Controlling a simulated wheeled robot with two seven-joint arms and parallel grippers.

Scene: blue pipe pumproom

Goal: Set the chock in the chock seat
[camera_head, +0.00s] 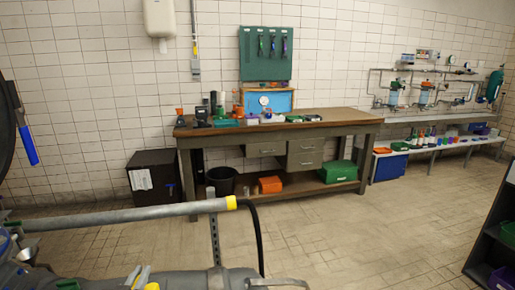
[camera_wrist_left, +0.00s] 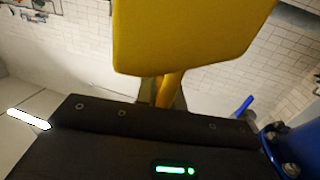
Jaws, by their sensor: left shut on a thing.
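A yellow block with a smooth broad face, apparently the chock (camera_wrist_left: 190,38), fills the upper middle of the left wrist view. A narrow yellow stem runs from it down to my left gripper (camera_wrist_left: 165,92), which is shut on it. The black gripper body with a green light covers the lower part of that view. The chock's far side is hidden. In the head view I cannot clearly make out the left gripper or the chock. I cannot identify the chock seat in either view. My right gripper is not in view.
Grey pipework with a yellow-ended pipe (camera_head: 230,203) crosses the head view's near left. A workbench (camera_head: 345,116) with tools stands by the tiled wall. Open floor (camera_head: 330,230) lies before it. A blue flanged part (camera_wrist_left: 292,145) is close beside the gripper in the wrist view.

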